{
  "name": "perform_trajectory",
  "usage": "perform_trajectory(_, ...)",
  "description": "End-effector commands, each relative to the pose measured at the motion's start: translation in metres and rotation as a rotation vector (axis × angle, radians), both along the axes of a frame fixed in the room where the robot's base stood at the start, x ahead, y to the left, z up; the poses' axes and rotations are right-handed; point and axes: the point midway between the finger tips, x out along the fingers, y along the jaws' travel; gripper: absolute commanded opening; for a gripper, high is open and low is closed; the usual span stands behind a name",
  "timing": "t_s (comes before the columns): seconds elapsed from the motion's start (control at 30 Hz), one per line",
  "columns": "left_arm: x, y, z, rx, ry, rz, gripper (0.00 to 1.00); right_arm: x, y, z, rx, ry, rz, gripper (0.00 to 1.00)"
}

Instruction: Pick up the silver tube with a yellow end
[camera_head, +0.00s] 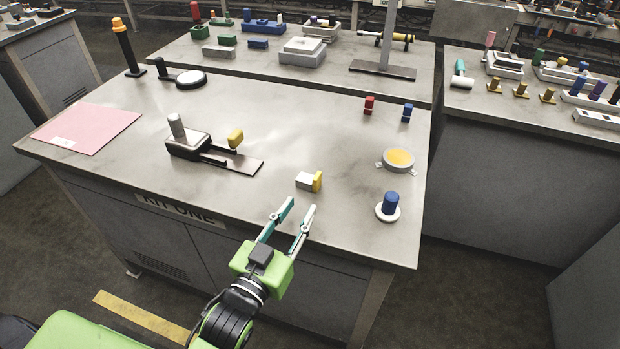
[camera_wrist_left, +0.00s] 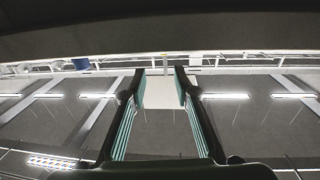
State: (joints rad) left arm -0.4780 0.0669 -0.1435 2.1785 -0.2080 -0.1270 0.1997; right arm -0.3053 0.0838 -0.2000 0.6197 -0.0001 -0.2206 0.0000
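The short silver tube with a yellow end (camera_head: 306,181) lies on the near grey table, its yellow end to the right. My left gripper (camera_head: 299,206) is open and empty just in front of it, towards the table's near edge, and apart from it in the picture. In the left wrist view the two fingers (camera_wrist_left: 160,86) are spread, and I cannot make out the tube there. My right gripper is in neither view.
A black fixture (camera_head: 188,146) with a grey cylinder and yellow piece stands left of the tube. A blue knob on a white base (camera_head: 388,213) and a round orange-topped part (camera_head: 398,160) stand to the right. A pink sheet (camera_head: 85,128) lies far left. Table around the tube is clear.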

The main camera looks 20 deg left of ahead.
Motion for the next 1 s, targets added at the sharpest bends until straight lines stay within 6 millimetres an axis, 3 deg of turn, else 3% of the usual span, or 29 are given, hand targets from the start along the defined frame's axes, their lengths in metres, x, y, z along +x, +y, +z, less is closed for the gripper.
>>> perform_trajectory(0.1, 0.020, -0.003, 0.001, 0.001, -0.002, 0.000, 0.28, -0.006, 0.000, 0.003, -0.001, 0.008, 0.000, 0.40)
perform_trajectory(0.37, 0.038, -0.004, 0.000, 0.001, 0.001, 0.000, 0.28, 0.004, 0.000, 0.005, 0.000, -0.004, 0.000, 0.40)
perform_trajectory(0.7, 0.082, -0.004, -0.003, 0.001, 0.001, 0.000, 0.28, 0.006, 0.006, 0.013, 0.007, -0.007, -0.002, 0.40)
perform_trajectory(1.0, 0.085, -0.005, -0.004, 0.000, 0.001, 0.000, 0.25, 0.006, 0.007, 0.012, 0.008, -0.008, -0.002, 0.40)
